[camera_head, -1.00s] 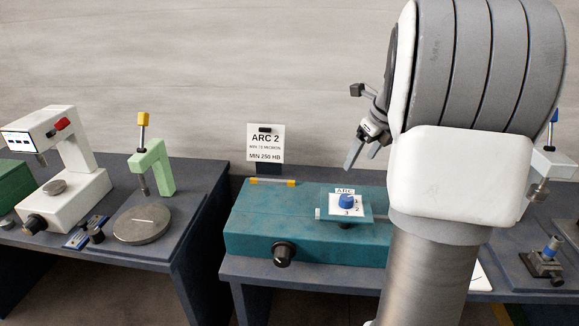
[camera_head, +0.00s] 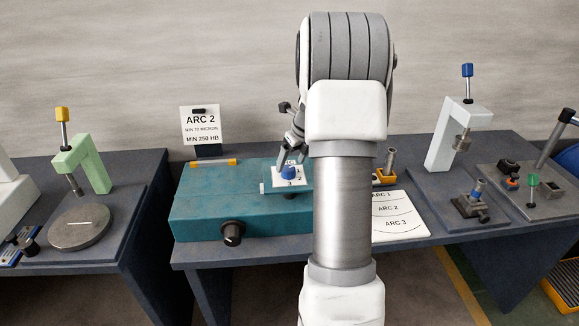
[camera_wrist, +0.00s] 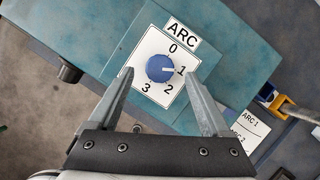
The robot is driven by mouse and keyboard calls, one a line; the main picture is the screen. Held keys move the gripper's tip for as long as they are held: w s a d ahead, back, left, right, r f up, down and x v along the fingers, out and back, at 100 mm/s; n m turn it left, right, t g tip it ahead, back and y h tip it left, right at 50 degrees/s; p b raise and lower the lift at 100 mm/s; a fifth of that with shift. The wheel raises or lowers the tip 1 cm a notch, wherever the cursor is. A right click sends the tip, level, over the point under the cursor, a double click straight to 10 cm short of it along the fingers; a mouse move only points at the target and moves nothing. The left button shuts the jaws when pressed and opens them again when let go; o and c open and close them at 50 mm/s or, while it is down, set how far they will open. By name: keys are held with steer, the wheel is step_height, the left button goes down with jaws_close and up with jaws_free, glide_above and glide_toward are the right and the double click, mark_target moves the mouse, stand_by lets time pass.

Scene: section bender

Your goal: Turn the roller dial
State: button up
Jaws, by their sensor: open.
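The roller dial (camera_head: 289,171) is a round blue knob on a white plate marked ARC with 0, 1, 2 and 3, on the teal machine (camera_head: 215,205). In the wrist view the dial (camera_wrist: 160,69) has a white mark pointing toward 1. My gripper (camera_head: 291,150) is just above the dial, partly hidden by my arm. In the wrist view my gripper (camera_wrist: 162,85) is open, with a finger on either side of the dial plate. No contact with the knob shows. A sign (camera_head: 202,125) behind the machine reads ARC 2.
A black knob (camera_head: 232,233) is on the machine's front, and a yellow-ended rod (camera_head: 213,162) lies on its top. A chart (camera_head: 392,214) with ARC 1, 2 and 3 lies to the right. A light green press (camera_head: 93,160) stands left, a white one (camera_head: 457,135) right.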

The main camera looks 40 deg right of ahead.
mark_target(289, 168)
steer(key=shift+x, duration=1.5)
steer(key=shift+c, duration=0.2)
steer(key=shift+r, duration=0.1)
jaws_close()
steer(key=shift+n, duration=0.4)
steer(key=n+y+p, duration=0.1)
steer(key=n, duration=0.1)
steer(key=n+y, duration=0.1)
steer(key=n, duration=0.1)
steer(key=shift+d+r+n+p, duration=0.1)
steer(key=shift+d+n+p, duration=0.1)
steer(key=shift+n+p, duration=0.15)
steer(key=n+g+y+p, duration=0.1)
steer(key=n, duration=0.2)
steer(key=shift+w+n+p, duration=0.1)
steer(key=shift+n+p, duration=0.15)
steer(key=shift+p, duration=0.05)
steer(key=shift+n+g+y+p, duration=0.4)
steer(key=shift+n+g+p, duration=0.15)
steer(key=shift+n, duration=0.95)
steer(key=shift+d, duration=0.1)
